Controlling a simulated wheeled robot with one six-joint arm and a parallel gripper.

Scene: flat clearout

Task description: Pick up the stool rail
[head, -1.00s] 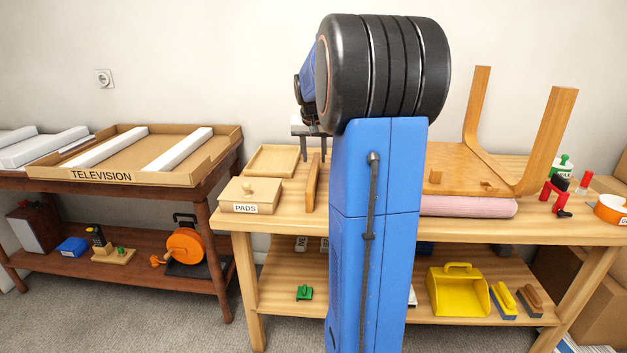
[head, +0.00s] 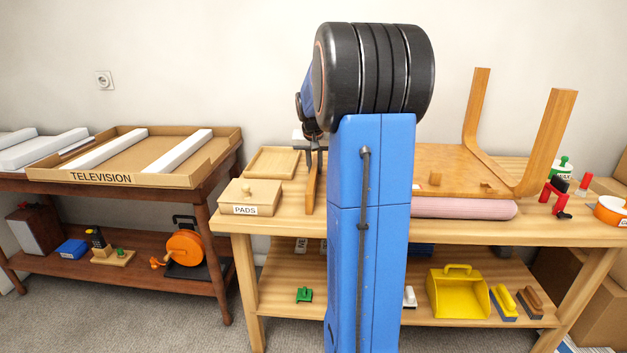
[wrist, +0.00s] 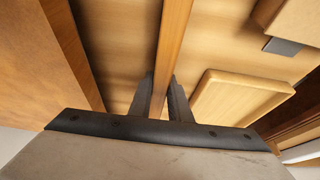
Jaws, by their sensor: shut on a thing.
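The stool rail (head: 312,186) is a narrow wooden bar on the workbench, between the PADS box and my blue arm. In the wrist view the rail (wrist: 172,45) runs up from between the two dark fingers. My gripper (wrist: 162,97) is shut on the rail, one finger on each side. In the head view my gripper (head: 314,155) reaches down over the rail's far part, and my arm partly hides it. The upturned stool (head: 455,165), with two upright legs, lies on the bench to the right. I cannot tell whether the rail touches the bench.
A PADS box (head: 262,196) and a shallow wooden tray (head: 272,161) stand close left of the rail. A pink roll (head: 465,208) lies in front of the stool. A television carton (head: 150,178) sits on the left table.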

